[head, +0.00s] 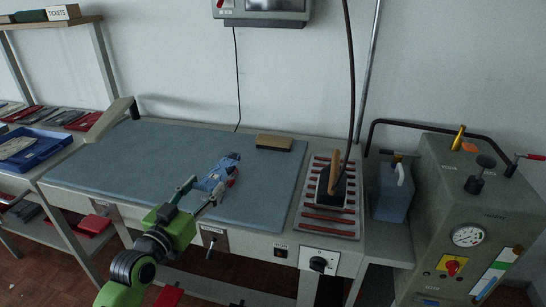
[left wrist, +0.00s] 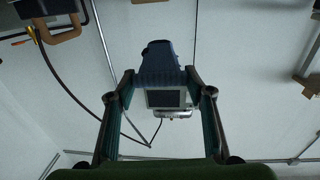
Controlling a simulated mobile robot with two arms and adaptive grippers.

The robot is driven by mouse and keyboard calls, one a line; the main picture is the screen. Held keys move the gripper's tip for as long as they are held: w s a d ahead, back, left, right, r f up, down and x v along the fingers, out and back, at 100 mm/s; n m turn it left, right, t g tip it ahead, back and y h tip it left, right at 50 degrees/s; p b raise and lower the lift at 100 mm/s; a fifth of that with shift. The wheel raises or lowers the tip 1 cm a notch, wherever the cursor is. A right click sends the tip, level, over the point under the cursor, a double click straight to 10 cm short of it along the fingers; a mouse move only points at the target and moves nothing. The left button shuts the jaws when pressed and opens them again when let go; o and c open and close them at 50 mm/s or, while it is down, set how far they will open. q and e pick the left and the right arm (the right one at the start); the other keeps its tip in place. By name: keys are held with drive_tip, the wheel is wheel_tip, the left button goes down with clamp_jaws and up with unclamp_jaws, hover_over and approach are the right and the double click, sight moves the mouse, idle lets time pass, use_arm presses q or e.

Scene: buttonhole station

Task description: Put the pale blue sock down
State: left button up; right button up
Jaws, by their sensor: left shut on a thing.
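My left gripper (head: 208,187) reaches in from the front over the blue-grey pressing table (head: 110,160). It is shut on the pale blue sock (head: 219,173), a small bluish bundle with a reddish patch at its right side. In the left wrist view the sock (left wrist: 160,58) looks dark blue with a ribbed edge, held between the two fingertips (left wrist: 160,84). The sock is over the middle of the padded surface; I cannot tell whether it touches it. My right gripper is not in view.
A wooden-topped block (head: 274,142) lies at the table's back edge. An iron (head: 332,184) stands on a red-barred rest (head: 326,222) to the right, its cable hanging from above. A blue jug (head: 390,195) and a boiler (head: 465,205) stand further right. The mat's left part is clear.

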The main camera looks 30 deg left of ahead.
use_arm(q)
drive_tip(key=s+d+f+h, duration=0.1)
drive_tip(key=s+d, duration=0.5)
drive_tip(key=d, duration=0.6)
drive_tip(key=s+d+f+m+h, duration=0.1)
drive_tip(key=s+d, duration=0.5)
drive_tip(key=d, duration=0.7)
drive_tip(key=shift+s+f+m+h, duration=0.25)
drive_tip(key=shift+f+m+h, duration=0.05)
drive_tip(key=shift+f, duration=0.6)
